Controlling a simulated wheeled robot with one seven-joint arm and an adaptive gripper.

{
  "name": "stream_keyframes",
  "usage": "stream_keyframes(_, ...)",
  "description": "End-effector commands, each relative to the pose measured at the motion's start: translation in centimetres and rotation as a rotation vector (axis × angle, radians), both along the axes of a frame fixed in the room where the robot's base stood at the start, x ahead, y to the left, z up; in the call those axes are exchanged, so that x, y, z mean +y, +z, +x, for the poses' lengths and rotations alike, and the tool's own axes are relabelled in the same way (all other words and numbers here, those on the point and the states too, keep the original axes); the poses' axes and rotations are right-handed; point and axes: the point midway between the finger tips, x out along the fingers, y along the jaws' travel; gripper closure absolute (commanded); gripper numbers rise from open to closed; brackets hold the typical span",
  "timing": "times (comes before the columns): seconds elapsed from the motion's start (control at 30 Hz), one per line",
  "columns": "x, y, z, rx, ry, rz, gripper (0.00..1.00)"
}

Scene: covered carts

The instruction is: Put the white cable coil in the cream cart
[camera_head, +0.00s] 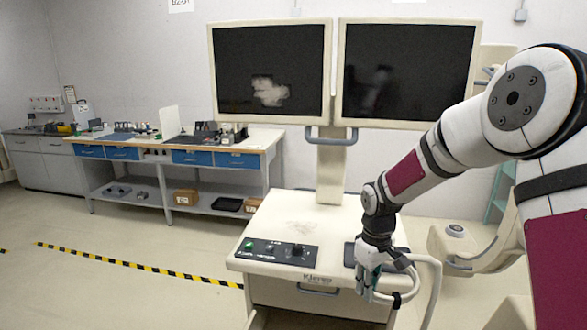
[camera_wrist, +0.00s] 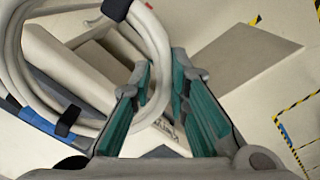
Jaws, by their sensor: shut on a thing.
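The white cable coil (camera_head: 437,280) hangs from my gripper (camera_head: 369,288) at the front right of the cream cart (camera_head: 272,217). In the wrist view the coil (camera_wrist: 153,35) fills the left side as several loops with dark ties. One side of it passes between the fingertips of my gripper (camera_wrist: 166,75), which is shut on it. The cream cart carries two dark monitors and a control panel. Below its top is a front with a handle, and an opening shows at the bottom edge of the head view. Its inside is mostly cut off.
A workbench (camera_head: 255,146) with blue drawers stands at the back left. Yellow-black tape (camera_head: 140,265) marks the floor, which is clear left of the cart. Another cream machine (camera_head: 470,245) stands behind my arm at the right. The monitors (camera_head: 270,70) rise behind the cart top.

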Motion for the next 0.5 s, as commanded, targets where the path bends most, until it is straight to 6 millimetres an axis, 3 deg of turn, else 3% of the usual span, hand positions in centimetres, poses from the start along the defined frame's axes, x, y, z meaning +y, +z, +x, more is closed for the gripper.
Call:
stream_keyframes(0.2,-0.6,-2.6,-0.3,0.001,-0.349,0.001,1.0)
stream_keyframes(0.5,-0.9,-4.2,-0.5,-0.002,-0.592,0.005,1.0)
